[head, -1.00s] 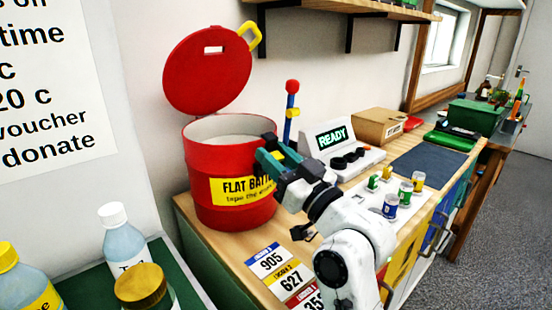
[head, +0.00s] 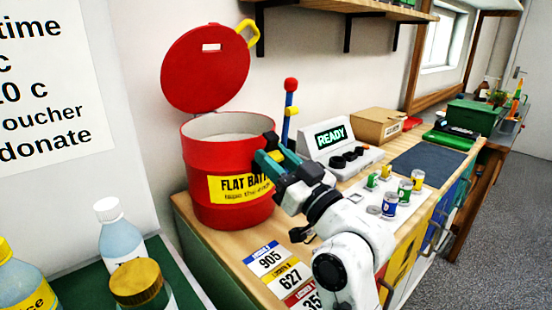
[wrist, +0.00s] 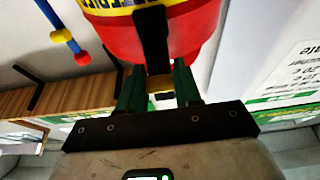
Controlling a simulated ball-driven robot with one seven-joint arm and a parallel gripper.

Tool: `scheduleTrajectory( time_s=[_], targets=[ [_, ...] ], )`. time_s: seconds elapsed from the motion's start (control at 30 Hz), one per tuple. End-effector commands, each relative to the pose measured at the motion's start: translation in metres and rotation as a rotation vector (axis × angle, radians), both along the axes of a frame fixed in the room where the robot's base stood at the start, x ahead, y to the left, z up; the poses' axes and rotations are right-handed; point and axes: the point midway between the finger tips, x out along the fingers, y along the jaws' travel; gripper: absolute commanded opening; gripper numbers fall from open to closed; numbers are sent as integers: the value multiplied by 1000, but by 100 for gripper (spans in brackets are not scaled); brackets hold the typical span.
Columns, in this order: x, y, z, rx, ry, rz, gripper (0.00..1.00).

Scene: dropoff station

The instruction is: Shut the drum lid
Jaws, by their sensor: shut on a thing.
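The red drum (head: 200,180) stands on the wooden counter with a yellow label on its front. Its round red lid (head: 205,75) is open, tilted up against the wall side, with a pale slot and a yellow handle (head: 256,42) at its upper right. The drum's mouth is uncovered. My gripper (head: 270,160) is at the drum's right side near the rim, below and apart from the lid. In the wrist view its green fingers (wrist: 160,90) are shut on a small yellow thing (wrist: 163,96), mostly hidden between them. The drum shows just beyond the fingers.
A post with a red ball (head: 291,86) rises behind my gripper. A READY console (head: 335,145), a cardboard box (head: 379,126) and a tray with several small cans (head: 397,195) stand to the right. Numbered cards (head: 283,272) lie in front. Bottles (head: 120,235) stand at lower left.

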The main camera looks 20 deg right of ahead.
Motion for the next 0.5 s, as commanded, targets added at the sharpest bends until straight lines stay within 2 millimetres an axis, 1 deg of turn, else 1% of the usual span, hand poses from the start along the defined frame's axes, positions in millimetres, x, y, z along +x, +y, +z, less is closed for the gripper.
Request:
scheduleTrajectory(
  time_s=[0.03,0.37,0.4,0.5],
  targets=[
    [4,3,-15,-5,35,7,0],
    [4,3,-15,-5,35,8,0],
    [4,3,-15,-5,35,8,36],
    [4,3,-14,-4,32,8,46]
  ],
)
